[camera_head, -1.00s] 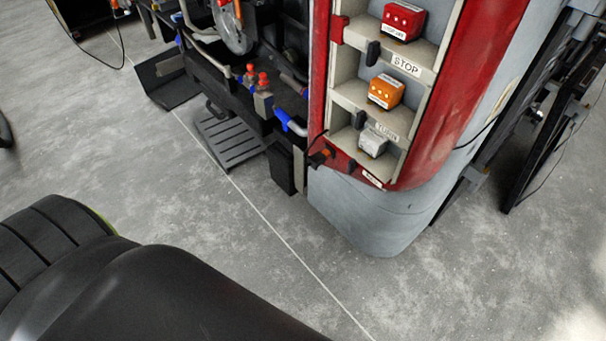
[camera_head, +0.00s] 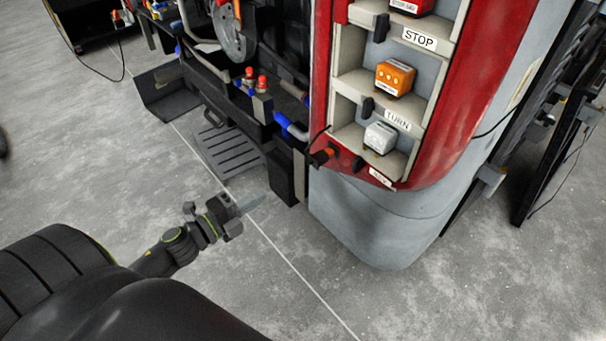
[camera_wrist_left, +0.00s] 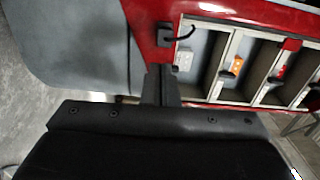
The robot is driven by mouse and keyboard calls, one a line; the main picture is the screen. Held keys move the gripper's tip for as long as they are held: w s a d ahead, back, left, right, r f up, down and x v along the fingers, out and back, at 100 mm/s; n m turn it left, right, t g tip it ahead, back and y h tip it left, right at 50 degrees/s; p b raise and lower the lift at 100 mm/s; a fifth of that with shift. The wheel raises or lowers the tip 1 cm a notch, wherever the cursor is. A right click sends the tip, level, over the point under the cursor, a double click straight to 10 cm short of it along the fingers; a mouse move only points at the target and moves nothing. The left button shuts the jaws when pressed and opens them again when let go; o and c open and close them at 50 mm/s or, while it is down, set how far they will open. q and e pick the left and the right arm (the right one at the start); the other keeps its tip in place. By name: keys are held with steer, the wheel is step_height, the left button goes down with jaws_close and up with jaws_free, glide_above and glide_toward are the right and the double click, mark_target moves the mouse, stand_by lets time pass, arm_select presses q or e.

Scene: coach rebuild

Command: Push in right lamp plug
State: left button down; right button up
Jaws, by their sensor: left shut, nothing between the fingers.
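In the left wrist view a dark plug (camera_wrist_left: 165,36) with a black cable shows on the red panel, just beyond my fingers. How deep it sits cannot be told. The white lamp (camera_head: 381,137) is in the lowest compartment, the orange lamp (camera_head: 395,77) above it. My left gripper (camera_head: 252,203) is shut and empty, left of and apart from the plug. My right gripper is not in view.
The grey bumper corner (camera_head: 385,230) lies below the panel. A dark rack (camera_head: 550,130) stands at the right. The grey floor in front is clear.

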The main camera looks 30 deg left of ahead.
arm_select(q)
steer(key=shift+d+r+m, duration=0.25)
steer(key=shift+r+m, duration=0.05)
steer(key=shift+r, duration=0.05)
steer(key=p, duration=0.4)
glide_toward(313, 163)
steer(key=x, duration=0.5)
steer(key=shift+w+f, duration=0.15)
steer(key=shift+w, duration=0.2)
steer(key=shift+w+d, duration=0.25)
steer(key=shift+w, duration=0.3)
steer(key=shift+p, duration=0.3)
